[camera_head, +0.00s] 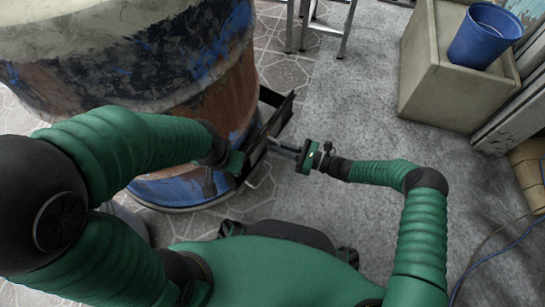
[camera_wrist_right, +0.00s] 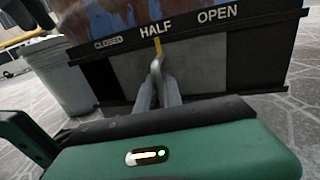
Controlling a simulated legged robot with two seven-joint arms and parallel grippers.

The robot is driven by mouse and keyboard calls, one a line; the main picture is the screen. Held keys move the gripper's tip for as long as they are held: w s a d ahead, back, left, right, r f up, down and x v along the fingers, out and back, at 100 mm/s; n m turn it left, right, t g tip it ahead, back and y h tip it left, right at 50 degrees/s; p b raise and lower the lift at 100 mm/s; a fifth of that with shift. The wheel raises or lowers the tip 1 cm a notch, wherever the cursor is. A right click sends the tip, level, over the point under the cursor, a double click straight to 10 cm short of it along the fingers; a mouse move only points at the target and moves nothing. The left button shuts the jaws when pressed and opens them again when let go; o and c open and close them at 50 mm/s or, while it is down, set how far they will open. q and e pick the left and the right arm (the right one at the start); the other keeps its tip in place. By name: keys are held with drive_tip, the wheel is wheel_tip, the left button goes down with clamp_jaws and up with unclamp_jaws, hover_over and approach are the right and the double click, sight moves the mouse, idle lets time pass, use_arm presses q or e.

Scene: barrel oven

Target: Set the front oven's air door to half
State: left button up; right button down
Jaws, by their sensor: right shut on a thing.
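The front oven is a painted barrel (camera_head: 205,75) with flaking blue and rust paint at the upper left. Its air door (camera_wrist_right: 200,62) is a grey panel in a dark frame low on the barrel. The frame (camera_head: 268,135) carries the labels CLOSED, HALF and OPEN. A yellow pointer (camera_wrist_right: 158,46) stands just under HALF. My right gripper (camera_wrist_right: 158,88) is shut on the air door handle (camera_wrist_right: 156,68), below the pointer; it also shows in the head view (camera_head: 276,144). My left gripper (camera_head: 232,163) is beside the frame; its fingers are unclear.
A concrete planter (camera_head: 440,85) with a blue bucket (camera_head: 485,35) stands at the upper right. Metal legs (camera_head: 330,40) stand at the top middle. A pale bin (camera_wrist_right: 55,75) is at left in the wrist view. Grey floor (camera_head: 350,110) between is clear.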

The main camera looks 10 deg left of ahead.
drive_tip(key=c, duration=1.5)
unclamp_jaws()
drive_tip(key=d+p, duration=0.2)
drive_tip(key=d, duration=0.3)
drive_tip(key=s+d+p, duration=0.1)
drive_tip(key=d+p, duration=0.1)
drive_tip(key=d, duration=0.4)
drive_tip(key=s+d+p, duration=0.1)
drive_tip(key=d+p, duration=0.1)
drive_tip(key=d, duration=0.4)
drive_tip(key=shift+s+f, duration=0.1)
drive_tip(key=shift+s, duration=0.05)
drive_tip(key=shift+a, duration=0.1)
